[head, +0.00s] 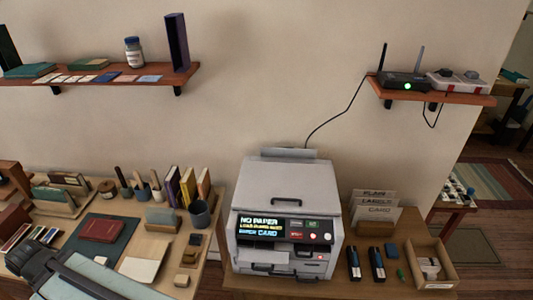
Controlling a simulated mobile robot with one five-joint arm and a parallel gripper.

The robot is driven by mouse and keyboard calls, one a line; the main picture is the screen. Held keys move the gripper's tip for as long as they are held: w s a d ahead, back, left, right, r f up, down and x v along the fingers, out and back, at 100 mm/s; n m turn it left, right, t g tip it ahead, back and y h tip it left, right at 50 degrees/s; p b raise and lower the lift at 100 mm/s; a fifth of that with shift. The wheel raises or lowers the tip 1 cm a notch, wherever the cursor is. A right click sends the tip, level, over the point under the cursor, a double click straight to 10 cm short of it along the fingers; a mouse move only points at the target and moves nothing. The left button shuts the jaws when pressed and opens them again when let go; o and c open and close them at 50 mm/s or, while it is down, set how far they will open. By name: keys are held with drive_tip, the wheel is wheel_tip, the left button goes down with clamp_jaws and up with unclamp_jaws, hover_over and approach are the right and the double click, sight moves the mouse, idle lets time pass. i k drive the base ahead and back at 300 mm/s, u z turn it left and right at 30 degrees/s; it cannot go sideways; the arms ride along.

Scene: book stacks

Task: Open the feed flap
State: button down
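A grey printer (291,188) stands on a wooden table right of centre. Its top lid is closed. A narrow grey flap-like strip (289,154) runs along its back top edge; I cannot tell for sure that it is the feed flap, nor whether it is open. The front panel has a lit display (262,225) beginning "NO PAPER", with buttons to its right. Below it are a dark slot and a front tray with a dark handle (271,269). My gripper is not in view.
Cards in a holder (376,215), two dark blue staplers (354,262) and an open box (430,265) stand right of the printer. A crowded desk with books (187,184) and a cup (200,213) is left. Shelves (100,78) hang above; a router (404,82) trails a cable behind the printer.

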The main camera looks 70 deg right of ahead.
sight(291, 152)
drive_tip(key=u, duration=0.6)
drive_tip(key=k, duration=0.9)
drive_tip(key=z, duration=0.65)
